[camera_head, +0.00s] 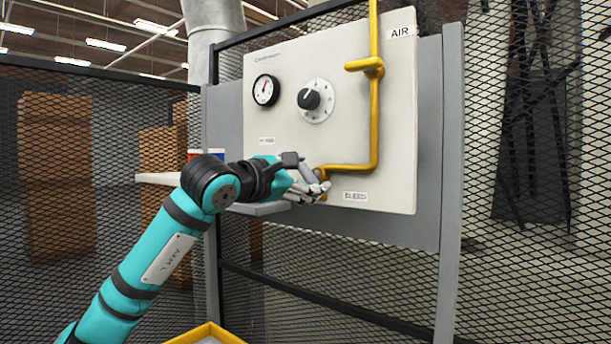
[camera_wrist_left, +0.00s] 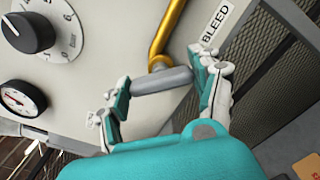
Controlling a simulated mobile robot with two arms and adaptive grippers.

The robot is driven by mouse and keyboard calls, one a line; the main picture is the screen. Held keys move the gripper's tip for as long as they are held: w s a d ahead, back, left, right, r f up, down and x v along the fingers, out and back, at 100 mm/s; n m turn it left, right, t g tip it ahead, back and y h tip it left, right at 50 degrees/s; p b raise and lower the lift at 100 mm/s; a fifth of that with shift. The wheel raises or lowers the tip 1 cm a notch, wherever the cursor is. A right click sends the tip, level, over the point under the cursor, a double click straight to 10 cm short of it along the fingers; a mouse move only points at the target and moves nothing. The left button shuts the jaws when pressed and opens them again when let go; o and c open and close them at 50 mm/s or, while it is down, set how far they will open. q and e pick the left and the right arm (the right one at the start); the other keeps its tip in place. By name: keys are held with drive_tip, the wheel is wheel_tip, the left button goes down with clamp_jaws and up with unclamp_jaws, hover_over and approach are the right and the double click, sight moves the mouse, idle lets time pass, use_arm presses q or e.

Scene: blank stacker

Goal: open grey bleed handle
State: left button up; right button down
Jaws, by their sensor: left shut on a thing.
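The grey bleed handle (camera_wrist_left: 162,81) is a short rounded bar on the end of the yellow pipe (camera_wrist_left: 166,30), seen in the left wrist view. My left gripper (camera_head: 318,188) is at the pipe's lower end in the head view, just left of the BLEED label (camera_head: 355,196). In the left wrist view, the fingers of my left gripper (camera_wrist_left: 162,88) are on either end of the handle, shut on it. In the head view the fingers mostly hide the handle. My right gripper is in neither view.
A pale shelf (camera_head: 160,178) is behind my left arm. Mesh fencing (camera_head: 530,260) surrounds the panel. A yellow-edged object (camera_head: 207,330) is at the bottom.

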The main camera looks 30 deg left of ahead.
use_arm(q)
drive_tip(key=m, duration=0.5)
drive_tip(key=shift+d+f+m+p, duration=0.1)
drive_tip(key=shift+f+m+p, duration=0.05)
drive_tip(key=shift+m+p, duration=0.15)
drive_tip(key=shift+f+m, duration=0.1)
drive_tip(key=shift+m, duration=1.3)
drive_tip(key=o, duration=1.2)
drive_tip(key=shift+s, duration=0.15)
drive_tip(key=s, duration=0.8)
drive_tip(key=s+a, duration=0.1)
drive_tip(key=s, duration=0.2)
drive_tip(key=shift+s, duration=0.4)
